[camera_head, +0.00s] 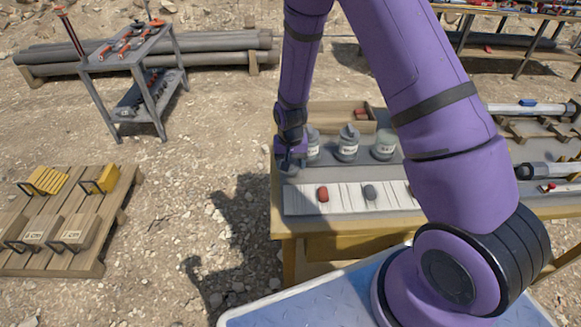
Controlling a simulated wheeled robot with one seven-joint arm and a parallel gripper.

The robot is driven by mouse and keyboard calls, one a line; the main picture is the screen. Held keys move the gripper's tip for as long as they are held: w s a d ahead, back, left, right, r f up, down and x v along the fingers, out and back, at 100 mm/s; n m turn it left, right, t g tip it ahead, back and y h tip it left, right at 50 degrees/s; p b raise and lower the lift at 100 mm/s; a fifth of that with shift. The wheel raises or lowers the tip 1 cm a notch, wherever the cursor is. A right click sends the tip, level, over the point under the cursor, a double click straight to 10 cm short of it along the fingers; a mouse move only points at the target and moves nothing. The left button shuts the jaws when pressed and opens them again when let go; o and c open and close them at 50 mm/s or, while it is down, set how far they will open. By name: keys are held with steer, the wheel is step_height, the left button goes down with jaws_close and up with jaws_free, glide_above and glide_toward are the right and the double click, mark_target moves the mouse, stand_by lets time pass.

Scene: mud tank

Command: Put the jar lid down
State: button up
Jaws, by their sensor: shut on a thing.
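My gripper (289,160) is at the left end of the wooden workbench (335,228), low over the bench top and left of the jars. It is shut on a small grey thing, seemingly the jar lid (289,170); it shows only in part under the fingers. I cannot tell whether the lid touches the bench. Three grey jars with pale labels stand in a row: the left jar (313,148) partly behind my gripper, the middle jar (348,146) with a knobbed top, and the right jar (384,147).
A pale slatted strip (345,205) along the bench front bears a red piece (323,194) and a dark grey piece (370,192). A wooden box (335,117) stands behind the jars. My arm hides the bench's middle. Left are a pallet (92,262) and a tool trolley (130,62).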

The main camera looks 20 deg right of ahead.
steer(key=shift+f, duration=1)
steer(key=shift+f, duration=0.55)
steer(key=o, duration=0.9)
steer(key=shift+r, duration=0.1)
